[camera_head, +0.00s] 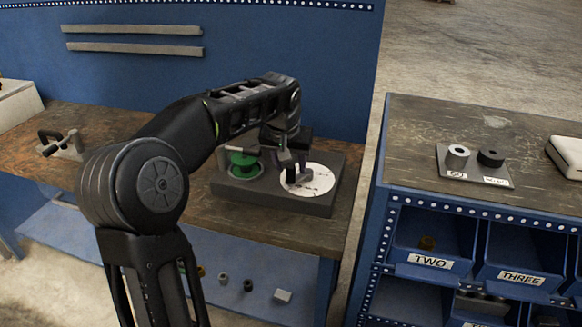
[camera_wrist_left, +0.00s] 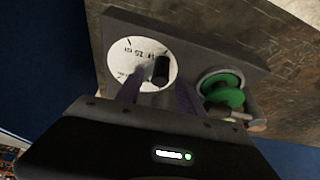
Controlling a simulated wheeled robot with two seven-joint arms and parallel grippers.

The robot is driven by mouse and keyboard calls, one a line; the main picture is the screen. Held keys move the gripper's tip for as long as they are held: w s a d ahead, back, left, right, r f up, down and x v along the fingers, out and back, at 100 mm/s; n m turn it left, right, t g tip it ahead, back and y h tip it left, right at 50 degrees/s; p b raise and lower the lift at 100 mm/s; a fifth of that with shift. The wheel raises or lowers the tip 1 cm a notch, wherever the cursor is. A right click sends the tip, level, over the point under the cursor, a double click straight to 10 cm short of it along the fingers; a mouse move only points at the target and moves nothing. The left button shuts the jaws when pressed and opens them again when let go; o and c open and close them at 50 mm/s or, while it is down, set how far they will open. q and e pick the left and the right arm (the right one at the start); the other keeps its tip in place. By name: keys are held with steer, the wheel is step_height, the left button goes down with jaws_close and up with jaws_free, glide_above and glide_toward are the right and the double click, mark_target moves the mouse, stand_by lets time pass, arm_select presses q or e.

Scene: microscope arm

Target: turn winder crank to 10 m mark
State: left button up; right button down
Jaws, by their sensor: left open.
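The winder is a grey block (camera_head: 262,198) on the wooden bench, with a green spool (camera_head: 243,165) on its left and a white marked dial (camera_head: 318,180) on its right. In the left wrist view, the dial (camera_wrist_left: 125,57) carries a dark upright crank handle (camera_wrist_left: 162,70), and the green spool (camera_wrist_left: 222,92) sits to the right. My left gripper (camera_head: 293,172) is over the dial. Its open fingers (camera_wrist_left: 158,97) show on either side of the handle in the wrist view; I cannot tell whether they touch it. The dial's marks are too small to read surely. My right gripper is out of view.
A clamp-like tool (camera_head: 62,145) stands at the bench's left. A separate cabinet at right holds a plate with two cylinders (camera_head: 474,158), above labelled blue bins (camera_head: 430,262). A blue panel (camera_head: 300,60) rises behind the bench. Small parts lie on the lower shelf (camera_head: 225,300).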

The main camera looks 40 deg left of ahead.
arm_select(q)
steer(key=shift+x, duration=1.05)
steer(key=shift+c, duration=0.3)
jaws_close()
stand_by(0.3)
